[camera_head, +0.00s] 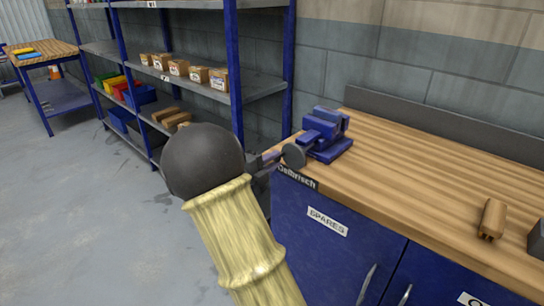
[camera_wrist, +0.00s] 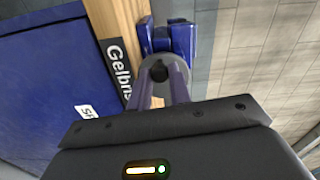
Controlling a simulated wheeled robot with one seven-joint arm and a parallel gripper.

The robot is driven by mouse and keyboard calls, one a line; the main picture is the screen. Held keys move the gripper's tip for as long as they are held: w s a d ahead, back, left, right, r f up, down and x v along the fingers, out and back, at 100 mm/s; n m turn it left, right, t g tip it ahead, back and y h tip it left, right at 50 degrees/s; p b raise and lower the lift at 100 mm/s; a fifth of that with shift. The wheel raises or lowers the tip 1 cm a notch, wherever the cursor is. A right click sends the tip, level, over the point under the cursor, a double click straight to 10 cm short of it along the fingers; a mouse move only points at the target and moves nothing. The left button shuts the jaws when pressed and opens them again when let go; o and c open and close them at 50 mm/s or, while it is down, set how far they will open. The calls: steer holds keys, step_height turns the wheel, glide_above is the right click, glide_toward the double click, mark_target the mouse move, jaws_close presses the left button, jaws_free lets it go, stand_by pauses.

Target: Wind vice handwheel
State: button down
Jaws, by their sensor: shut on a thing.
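The blue vice (camera_head: 328,134) stands at the near left corner of the wooden workbench (camera_head: 410,150). Its round grey handwheel (camera_head: 293,156) faces left, out past the bench edge. My gripper (camera_head: 276,158) reaches the handwheel from the left, with my arm filling the lower middle of the head view. In the wrist view the handwheel (camera_wrist: 158,72) lies between the tips of my two fingers (camera_wrist: 160,82), with the vice (camera_wrist: 170,36) beyond it. The fingers are shut on the handwheel. My arm hides part of the gripper in the head view.
A blue cabinet (camera_head: 325,245) labelled SPARES is under the bench. A blue-framed shelf rack (camera_head: 232,70) with small boxes stands behind at left. Floor at left (camera_head: 70,220) is clear.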

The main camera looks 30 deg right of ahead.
steer(key=shift+f, duration=0.1)
steer(key=shift+s+f+n+p, duration=0.1)
steer(key=shift+n+p, duration=1)
steer(key=shift+p, duration=0.1)
steer(key=shift+f+n, duration=0.35)
steer(key=shift+n, duration=0.25)
steer(key=shift+p, duration=0.35)
steer(key=n+p, duration=0.2)
steer(key=shift+s+d+f+n+p, duration=0.1)
steer(key=shift+s+n+p, duration=0.1)
steer(key=shift+n+p, duration=0.15)
steer(key=shift+f+n, duration=0.25)
steer(key=shift+n, duration=0.1)
steer(key=shift+r+p, duration=0.1)
steer(key=shift+p, duration=0.3)
